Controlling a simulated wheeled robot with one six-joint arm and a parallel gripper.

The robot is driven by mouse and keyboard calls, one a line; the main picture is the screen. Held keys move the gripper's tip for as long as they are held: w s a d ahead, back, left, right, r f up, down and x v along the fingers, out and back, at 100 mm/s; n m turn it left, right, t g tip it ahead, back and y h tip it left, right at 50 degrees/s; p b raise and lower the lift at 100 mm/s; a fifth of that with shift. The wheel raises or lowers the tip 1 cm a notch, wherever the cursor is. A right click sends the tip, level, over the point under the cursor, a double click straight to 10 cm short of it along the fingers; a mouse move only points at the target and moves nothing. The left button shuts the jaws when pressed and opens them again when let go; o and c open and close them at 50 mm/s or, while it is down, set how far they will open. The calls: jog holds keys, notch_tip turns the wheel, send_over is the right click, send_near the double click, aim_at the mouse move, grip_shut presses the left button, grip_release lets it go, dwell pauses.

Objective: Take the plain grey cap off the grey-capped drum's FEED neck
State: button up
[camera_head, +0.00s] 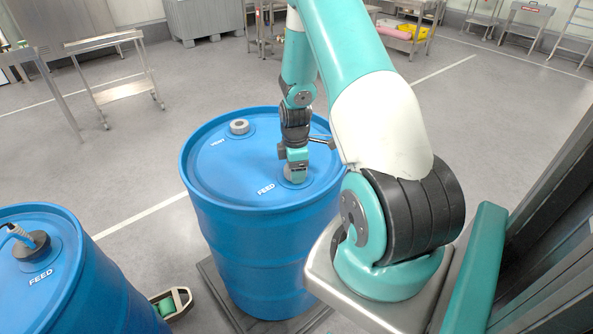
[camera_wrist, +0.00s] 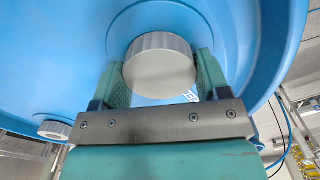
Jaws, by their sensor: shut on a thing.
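The blue drum (camera_head: 262,240) stands upright in the middle of the head view. Its lid is marked VENT and FEED. The plain grey cap (camera_wrist: 160,66) is round with a ribbed edge and sits between my gripper's two green fingers in the wrist view. In the head view my gripper (camera_head: 295,172) is down at the FEED neck, shut on the cap and hiding most of it. I cannot tell whether the cap is still seated on the neck. A second grey cap (camera_head: 239,127) sits on the VENT neck and also shows in the wrist view (camera_wrist: 55,130).
Another blue drum (camera_head: 75,275) stands at lower left, with a dark fitting and hose (camera_head: 30,243) at its FEED neck. A small tray with a green item (camera_head: 170,302) lies on the floor between the drums. A steel trolley (camera_head: 112,85) stands at upper left.

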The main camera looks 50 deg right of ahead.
jog(key=n, duration=0.5)
jog(key=o, duration=1.1)
jog(key=c, duration=0.3)
